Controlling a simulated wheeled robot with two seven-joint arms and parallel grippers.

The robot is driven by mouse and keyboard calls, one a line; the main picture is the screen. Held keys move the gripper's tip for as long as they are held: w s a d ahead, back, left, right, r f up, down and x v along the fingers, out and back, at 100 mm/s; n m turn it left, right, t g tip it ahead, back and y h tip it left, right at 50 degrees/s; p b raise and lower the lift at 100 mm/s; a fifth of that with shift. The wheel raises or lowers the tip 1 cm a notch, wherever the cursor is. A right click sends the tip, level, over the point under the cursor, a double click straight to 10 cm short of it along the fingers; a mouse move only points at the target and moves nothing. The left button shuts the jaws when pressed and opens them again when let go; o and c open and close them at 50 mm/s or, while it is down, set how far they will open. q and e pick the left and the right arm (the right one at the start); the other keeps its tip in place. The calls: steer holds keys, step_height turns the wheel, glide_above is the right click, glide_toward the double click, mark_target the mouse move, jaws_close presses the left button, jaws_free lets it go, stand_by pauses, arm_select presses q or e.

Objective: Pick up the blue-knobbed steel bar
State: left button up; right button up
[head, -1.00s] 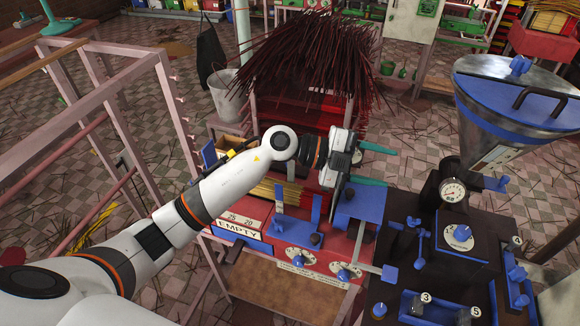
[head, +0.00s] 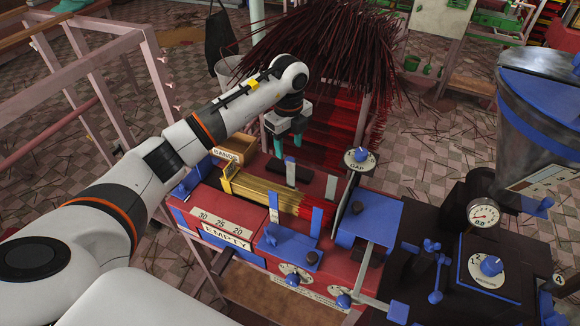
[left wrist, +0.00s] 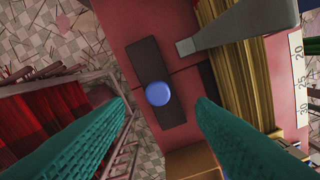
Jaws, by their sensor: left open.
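A dark flat bar (left wrist: 147,62) with a round blue knob (left wrist: 158,93) lies on the red machine top in the left wrist view. My left gripper (left wrist: 164,100) is open above it, its teal fingers on either side of the knob and apart from it. In the head view my left gripper (head: 286,145) points down over the far edge of the red machine. The knob cannot be made out there. My right gripper is not in view.
Yellow sticks (head: 262,188) lie in a trough beside the bar. A grey metal piece (left wrist: 235,32) reaches close by in the wrist view. A wooden box (head: 235,149) stands left of the gripper, and a rack with dark red sticks (head: 335,50) stands behind.

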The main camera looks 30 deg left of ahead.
mark_target(290, 160)
arm_select(q)
steer(key=shift+f, duration=0.45)
steer(key=shift+w+f, duration=0.15)
steer(key=shift+f, duration=0.1)
step_height(290, 160, down, 4)
steer(key=shift+d+f+p, duration=0.1)
steer(key=shift+f+p, duration=0.1)
steer(key=shift+p, duration=0.7)
steer(key=shift+f, duration=0.35)
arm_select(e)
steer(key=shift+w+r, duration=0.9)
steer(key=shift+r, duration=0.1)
arm_select(q)
steer(key=shift+c, duration=0.4)
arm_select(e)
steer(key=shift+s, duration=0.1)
arm_select(q)
steer(key=c, duration=0.3)
jaws_close()
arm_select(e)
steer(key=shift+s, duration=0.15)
